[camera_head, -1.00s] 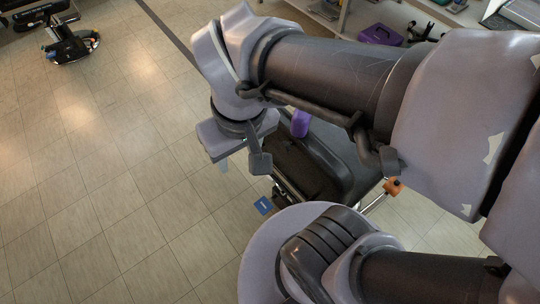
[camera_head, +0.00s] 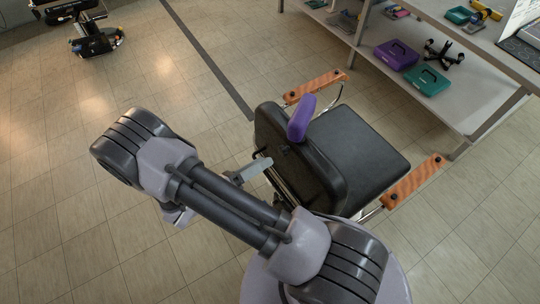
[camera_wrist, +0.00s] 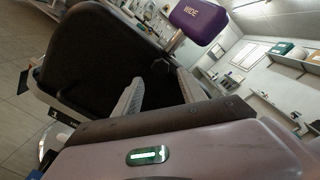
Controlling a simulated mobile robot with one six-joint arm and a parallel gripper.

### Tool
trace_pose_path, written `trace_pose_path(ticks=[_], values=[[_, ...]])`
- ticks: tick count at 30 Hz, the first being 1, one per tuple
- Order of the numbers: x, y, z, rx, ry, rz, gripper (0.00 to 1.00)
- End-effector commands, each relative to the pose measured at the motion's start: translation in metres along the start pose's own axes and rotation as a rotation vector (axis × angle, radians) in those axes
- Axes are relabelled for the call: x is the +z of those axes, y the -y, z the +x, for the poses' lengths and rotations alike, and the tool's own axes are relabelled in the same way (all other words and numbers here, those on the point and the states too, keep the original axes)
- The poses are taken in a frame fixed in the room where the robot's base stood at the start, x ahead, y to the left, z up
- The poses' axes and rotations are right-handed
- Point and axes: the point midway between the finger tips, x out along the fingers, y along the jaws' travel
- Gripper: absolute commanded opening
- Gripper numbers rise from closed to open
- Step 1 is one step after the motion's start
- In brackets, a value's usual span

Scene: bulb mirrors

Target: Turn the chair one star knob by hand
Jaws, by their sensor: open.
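The chair (camera_head: 355,150) has a black seat and backrest, orange wood-like armrests and a purple headrest (camera_head: 301,118). In the wrist view the black backrest (camera_wrist: 95,62) fills the left, and the headrest (camera_wrist: 197,22), marked WIDE, stands on a post at upper right. A small dark knob-like part (camera_wrist: 160,67) shows below the headrest post; its star shape is too small to confirm. My gripper (camera_head: 252,172) is behind the backrest, at its left in the head view. Its two grey fingers (camera_wrist: 158,88) are apart and empty, pointing toward the area below the headrest.
A shelf unit (camera_head: 445,60) with purple and green cases stands at upper right. Another dark chair or stand (camera_head: 95,40) is at upper left. The tiled floor (camera_head: 60,190) is clear on the left. An orange armrest (camera_head: 413,182) sticks out at the chair's right.

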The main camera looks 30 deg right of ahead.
Motion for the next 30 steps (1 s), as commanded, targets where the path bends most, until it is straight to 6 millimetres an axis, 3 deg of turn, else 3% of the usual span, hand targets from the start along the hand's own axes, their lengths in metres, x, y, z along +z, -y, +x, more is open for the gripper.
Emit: trace_pose_path(ticks=[12, 28, 30], values=[[-0.001, 0.000, 0.051, -0.001, -0.003, -0.001, 0.48], [0.000, 0.000, 0.057, 0.000, -0.002, 0.001, 0.48], [0.000, 0.000, 0.057, 0.000, -0.002, 0.001, 0.35]])
